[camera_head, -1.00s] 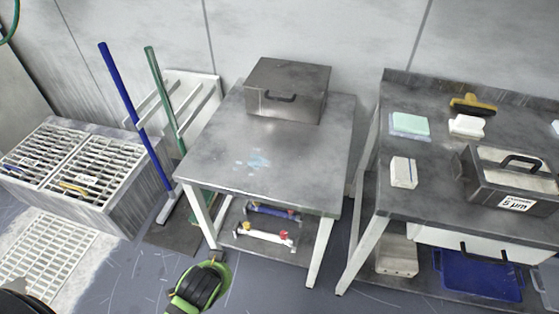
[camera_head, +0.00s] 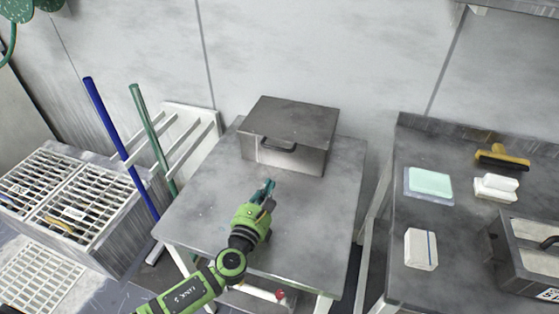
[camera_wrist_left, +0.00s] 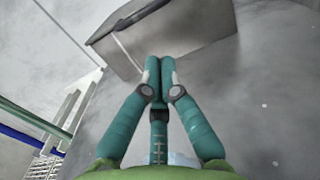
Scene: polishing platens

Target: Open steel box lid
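The steel box (camera_head: 298,132) stands at the back of the small steel table, its flat lid (camera_head: 292,114) closed. A dark handle (camera_head: 278,145) is on its front. The box also shows at the top of the left wrist view (camera_wrist_left: 185,28), partly cut off and hidden by my fingers. My left gripper (camera_head: 268,187) is over the table, in front of the box and below the handle in the picture, apart from it. In the left wrist view its teal fingertips (camera_wrist_left: 160,66) are together with nothing seen between them. My right gripper is not in view.
The small table (camera_head: 200,200) is otherwise clear around the box. A right-hand bench (camera_head: 450,240) holds a second steel box (camera_head: 530,248), a mint pad (camera_head: 430,181), white blocks and a yellow-handled tool (camera_head: 502,157). Blue and green poles (camera_head: 120,145) lean at the left beside racks.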

